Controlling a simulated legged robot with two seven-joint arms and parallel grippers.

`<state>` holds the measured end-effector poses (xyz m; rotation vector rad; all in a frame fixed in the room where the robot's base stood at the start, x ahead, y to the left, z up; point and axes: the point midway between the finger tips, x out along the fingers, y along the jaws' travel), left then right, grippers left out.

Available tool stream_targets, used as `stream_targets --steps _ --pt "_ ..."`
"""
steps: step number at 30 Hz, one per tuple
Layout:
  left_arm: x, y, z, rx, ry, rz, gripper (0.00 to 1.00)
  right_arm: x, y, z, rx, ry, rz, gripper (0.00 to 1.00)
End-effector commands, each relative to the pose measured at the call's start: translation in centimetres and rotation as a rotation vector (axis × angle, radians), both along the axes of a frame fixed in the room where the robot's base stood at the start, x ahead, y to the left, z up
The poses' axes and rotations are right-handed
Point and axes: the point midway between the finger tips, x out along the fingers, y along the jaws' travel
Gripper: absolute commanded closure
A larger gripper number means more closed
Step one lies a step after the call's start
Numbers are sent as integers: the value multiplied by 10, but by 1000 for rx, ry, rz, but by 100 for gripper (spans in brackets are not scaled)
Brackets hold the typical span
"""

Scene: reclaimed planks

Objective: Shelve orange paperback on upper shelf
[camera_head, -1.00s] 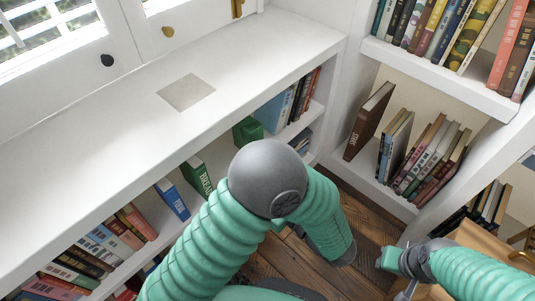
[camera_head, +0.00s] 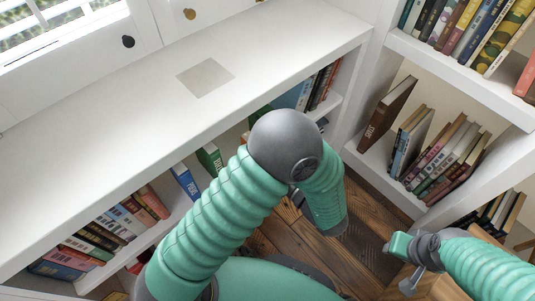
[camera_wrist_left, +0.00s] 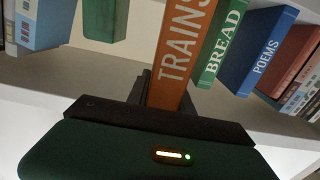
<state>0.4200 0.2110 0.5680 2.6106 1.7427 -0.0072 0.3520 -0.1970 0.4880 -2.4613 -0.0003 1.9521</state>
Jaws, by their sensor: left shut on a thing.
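The orange book (camera_wrist_left: 178,55), with TRAINS on its spine, stands out from between the dark fingers of my left gripper (camera_wrist_left: 150,92) in the left wrist view. That gripper is shut on its near end. Beside it, to the right, are the green BREAD book (camera_wrist_left: 222,42) and the blue POEMS book (camera_wrist_left: 257,52) on a white shelf (camera_wrist_left: 232,108). I cannot tell whether the orange book touches the BREAD book.
A white low bookcase (camera_head: 120,110) runs along the left, with books inside. Wooden floor (camera_head: 285,240) lies between.

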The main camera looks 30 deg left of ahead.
Motion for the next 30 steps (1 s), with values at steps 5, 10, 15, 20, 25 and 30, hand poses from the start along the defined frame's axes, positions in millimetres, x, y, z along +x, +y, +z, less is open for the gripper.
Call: stream_targets --steps 5,10,15,20,25,30 --pt "7 21 3 3 1 3 100 0 0 10 0 0 0 64" --pt "15 39 3 2 0 3 100 0 0 17 0 0 0 64" --pt "23 58 3 3 0 4 100 0 0 23 0 0 0 64" --pt "30 76 2 3 -1 4 100 0 0 27 0 0 0 64" --pt "38 94 2 3 0 4 100 0 0 31 0 0 0 64" --pt "44 108 1 2 0 2 100 0 0 33 0 0 0 64"
